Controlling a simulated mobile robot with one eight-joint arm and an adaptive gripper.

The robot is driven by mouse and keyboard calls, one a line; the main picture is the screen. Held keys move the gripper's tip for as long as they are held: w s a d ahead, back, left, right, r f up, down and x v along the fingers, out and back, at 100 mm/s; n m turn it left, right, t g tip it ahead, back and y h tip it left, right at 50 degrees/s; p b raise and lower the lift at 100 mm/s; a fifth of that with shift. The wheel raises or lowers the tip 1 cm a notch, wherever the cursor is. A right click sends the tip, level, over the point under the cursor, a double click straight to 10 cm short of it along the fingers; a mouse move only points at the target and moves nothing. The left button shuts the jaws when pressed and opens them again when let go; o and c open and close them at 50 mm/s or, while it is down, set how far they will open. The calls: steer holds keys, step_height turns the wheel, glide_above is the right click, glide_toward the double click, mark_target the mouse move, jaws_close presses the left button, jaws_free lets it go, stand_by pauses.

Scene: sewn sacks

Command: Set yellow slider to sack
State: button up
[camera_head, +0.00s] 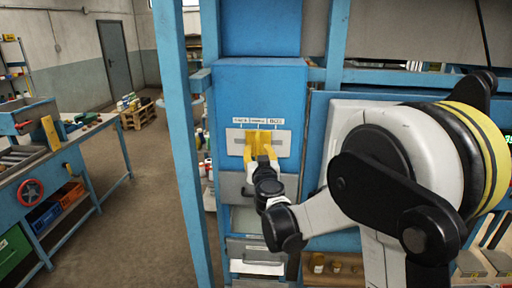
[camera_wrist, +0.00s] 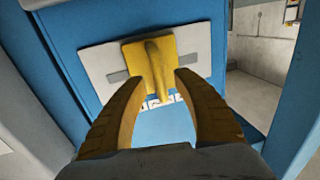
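The yellow slider (camera_wrist: 144,52) is a flat plate with a raised ridge handle, set on a slotted light-grey plate (camera_wrist: 98,65) on a blue cabinet front. In the head view, the grey plate (camera_head: 285,148) has a label strip (camera_head: 258,121) above it. The left label appears to read SACK and the right one BOX; the middle one is unclear. The slider sits about mid-slot, under the middle label. My gripper (camera_wrist: 155,80) is open, its yellow fingers apart on either side of the handle. My gripper (camera_head: 258,147) partly hides the slider in the head view.
The blue cabinet (camera_head: 225,95) stands in a blue frame with a post (camera_head: 178,130) to its left. Grey drawer fronts (camera_head: 231,188) lie below the plate. A workbench with a red handwheel (camera_head: 32,191) is at far left, with open floor between.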

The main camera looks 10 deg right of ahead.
steer(key=shift+w+d, duration=0.15)
steer(key=shift+w, duration=0.85)
steer(key=shift+c, duration=0.4)
jaws_close()
steer(key=a, duration=0.2)
steer(key=w+a+b, duration=0.1)
steer(key=a, duration=0.1)
steer(key=w+a, duration=0.1)
steer(key=a, duration=0.1)
steer(key=shift+b, duration=0.35)
steer(key=shift+o, duration=0.3)
jaws_free()
steer(key=shift+a, duration=0.25)
